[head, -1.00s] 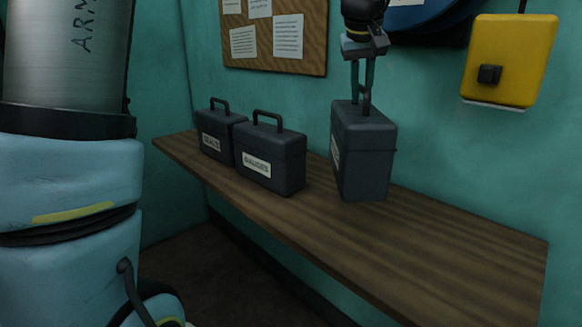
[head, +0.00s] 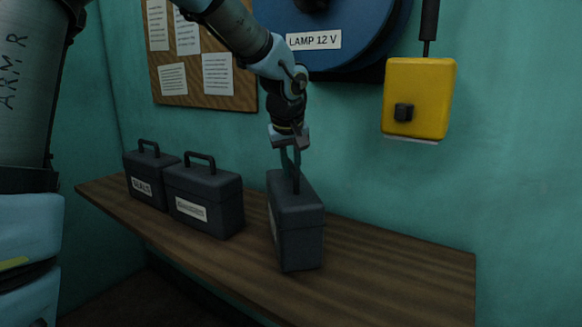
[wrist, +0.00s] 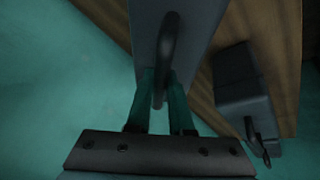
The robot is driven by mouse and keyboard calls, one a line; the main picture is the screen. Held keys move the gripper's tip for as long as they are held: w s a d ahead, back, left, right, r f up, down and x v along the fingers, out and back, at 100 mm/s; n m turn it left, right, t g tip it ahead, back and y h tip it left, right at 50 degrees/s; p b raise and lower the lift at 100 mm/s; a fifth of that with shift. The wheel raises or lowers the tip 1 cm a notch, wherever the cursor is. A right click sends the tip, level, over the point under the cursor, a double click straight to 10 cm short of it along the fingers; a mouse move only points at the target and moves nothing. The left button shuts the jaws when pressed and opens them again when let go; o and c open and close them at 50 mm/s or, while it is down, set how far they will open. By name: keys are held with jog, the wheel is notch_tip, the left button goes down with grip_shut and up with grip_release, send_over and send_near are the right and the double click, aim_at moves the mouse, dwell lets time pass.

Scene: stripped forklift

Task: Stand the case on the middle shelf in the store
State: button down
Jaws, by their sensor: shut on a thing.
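The dark grey case (head: 298,230) hangs upright from my gripper (head: 291,162), which is shut on its top handle. A pale label shows on its left side. It is over the wooden shelf (head: 400,270), to the right of two similar cases and apart from them. I cannot tell whether its base touches the wood. In the wrist view, the case's top (wrist: 190,30) and handle (wrist: 165,55) show between my gripper's fingers (wrist: 162,100).
Two labelled cases, one (head: 150,178) at the far left end and one (head: 205,198) beside it, stand on the shelf. A yellow box (head: 420,95), a blue reel (head: 345,65) and a notice board (head: 205,90) are on the wall. The shelf's right part is bare.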

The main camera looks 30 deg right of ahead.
jog(key=shift+f, duration=0.1)
jog(key=c, duration=1.2)
grip_release()
jog(key=shift+f, duration=0.15)
jog(key=shift+c, duration=0.2)
jog(key=o, duration=0.4)
jog(key=shift+o, duration=0.2)
